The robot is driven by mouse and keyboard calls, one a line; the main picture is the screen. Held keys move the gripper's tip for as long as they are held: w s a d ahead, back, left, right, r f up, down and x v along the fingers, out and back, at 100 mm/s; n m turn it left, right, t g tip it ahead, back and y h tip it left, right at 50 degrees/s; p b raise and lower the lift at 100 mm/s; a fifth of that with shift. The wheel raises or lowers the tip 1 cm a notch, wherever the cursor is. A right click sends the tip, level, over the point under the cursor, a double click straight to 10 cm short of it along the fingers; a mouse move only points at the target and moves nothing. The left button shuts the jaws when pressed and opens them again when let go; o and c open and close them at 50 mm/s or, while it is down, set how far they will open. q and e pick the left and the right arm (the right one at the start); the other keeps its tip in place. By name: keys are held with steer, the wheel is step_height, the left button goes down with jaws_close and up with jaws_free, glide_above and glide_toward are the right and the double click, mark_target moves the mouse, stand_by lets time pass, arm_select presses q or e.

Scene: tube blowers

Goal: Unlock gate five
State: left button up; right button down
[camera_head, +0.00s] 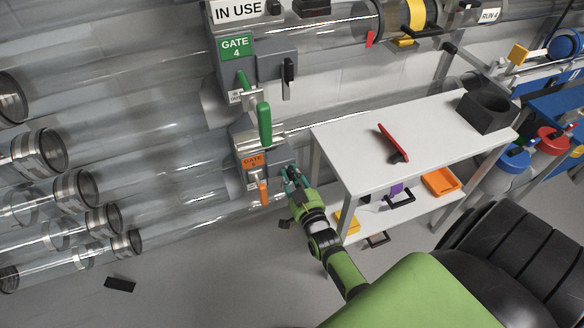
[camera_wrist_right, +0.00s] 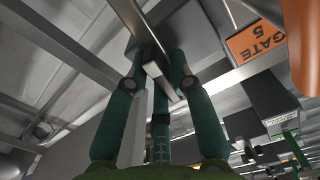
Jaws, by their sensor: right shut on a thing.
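Gate five's grey housing (camera_head: 248,138) is on the clear tube, below gate four. It has an orange label (camera_head: 253,161) and an orange handle (camera_head: 263,192) that hangs down. My right gripper (camera_head: 286,178) is at the right side of the housing and hides the latch there. In the right wrist view my right gripper (camera_wrist_right: 157,78) is shut on a flat grey latch bar (camera_wrist_right: 146,35). The orange gate five label (camera_wrist_right: 256,42) and part of the orange handle (camera_wrist_right: 303,45) show at the upper right. My left gripper is not in view.
A black piece (camera_head: 119,284) lies on the floor.

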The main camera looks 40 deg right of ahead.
steer(key=shift+n, duration=0.8)
steer(key=c, duration=1.1)
jaws_free()
steer(key=v, duration=1.2)
steer(key=shift+r, duration=0.1)
